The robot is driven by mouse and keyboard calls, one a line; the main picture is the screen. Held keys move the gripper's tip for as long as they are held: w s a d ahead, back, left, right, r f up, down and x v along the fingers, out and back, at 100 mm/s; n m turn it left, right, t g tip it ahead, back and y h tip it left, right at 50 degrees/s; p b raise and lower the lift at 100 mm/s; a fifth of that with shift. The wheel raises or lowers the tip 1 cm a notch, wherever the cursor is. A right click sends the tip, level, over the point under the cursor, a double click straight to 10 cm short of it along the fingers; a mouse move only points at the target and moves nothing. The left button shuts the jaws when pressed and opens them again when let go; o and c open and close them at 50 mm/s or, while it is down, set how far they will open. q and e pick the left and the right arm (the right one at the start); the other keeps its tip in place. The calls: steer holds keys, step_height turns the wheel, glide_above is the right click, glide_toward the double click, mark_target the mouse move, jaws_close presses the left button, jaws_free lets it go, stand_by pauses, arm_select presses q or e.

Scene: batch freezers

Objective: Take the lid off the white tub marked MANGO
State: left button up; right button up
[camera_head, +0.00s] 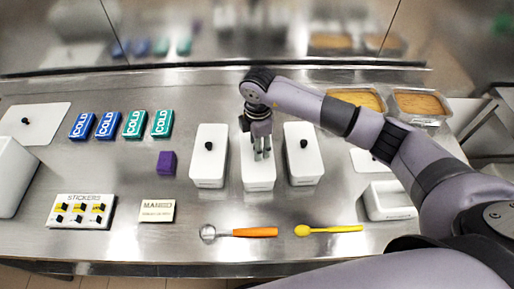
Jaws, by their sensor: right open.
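Three white tubs with white lids stand in a row mid-table: a left tub (208,172), a middle tub (258,182) and a right tub (304,170). Black knobs show on the left and right lids. No MANGO marking is readable, so I cannot tell which tub bears it. My right gripper (262,156) is open, pointing down over the middle tub, and hides its knob. I cannot tell whether its fingers touch the lid. My left gripper is not in view.
Blue and teal COLD packs (133,124), a purple block (166,162), a sticker board (81,211) and a small sign (157,211) lie left. An orange-handled scoop (250,232) and yellow spoon (330,229) lie in front. Filled pans (420,105) stand back right.

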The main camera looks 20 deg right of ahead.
steer(key=shift+c, duration=0.3)
jaws_close()
stand_by(0.3)
